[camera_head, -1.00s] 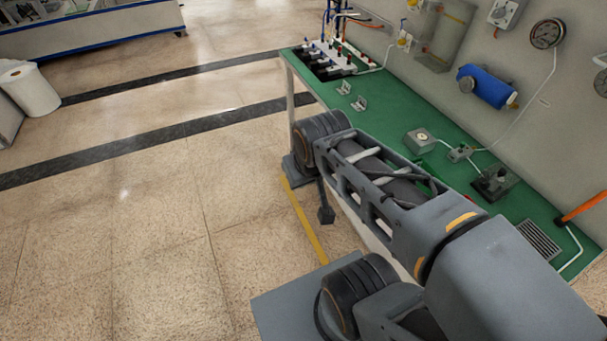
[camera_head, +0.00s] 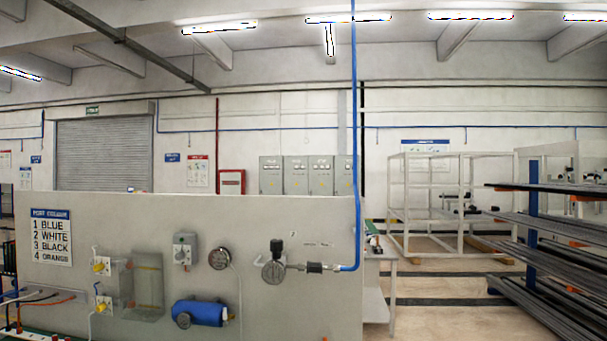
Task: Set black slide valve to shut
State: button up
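No part that I can surely tell as the black slide valve shows. A small dark cylindrical fitting (camera_head: 314,267) sits in the air line at the panel's right end, between a regulator with a round gauge (camera_head: 272,270) and the blue pipe (camera_head: 355,200). Its setting is too small to read. A black knob (camera_head: 277,246) tops the regulator. Only a sliver of the green bench with coloured tubes (camera_head: 40,296) and red-topped fittings shows at the bottom left. My gripper is not in view.
The grey panel (camera_head: 330,225) carries a port colour sign (camera_head: 51,237), a blue cylinder (camera_head: 199,313), a pressure gauge (camera_head: 219,258) and a grey switch box (camera_head: 185,249). Right of it stand a white frame (camera_head: 450,200) and a rack of long bars (camera_head: 560,260). Floor between is clear.

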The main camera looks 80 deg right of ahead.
aim_at(312, 267)
jog(key=z, duration=3.25)
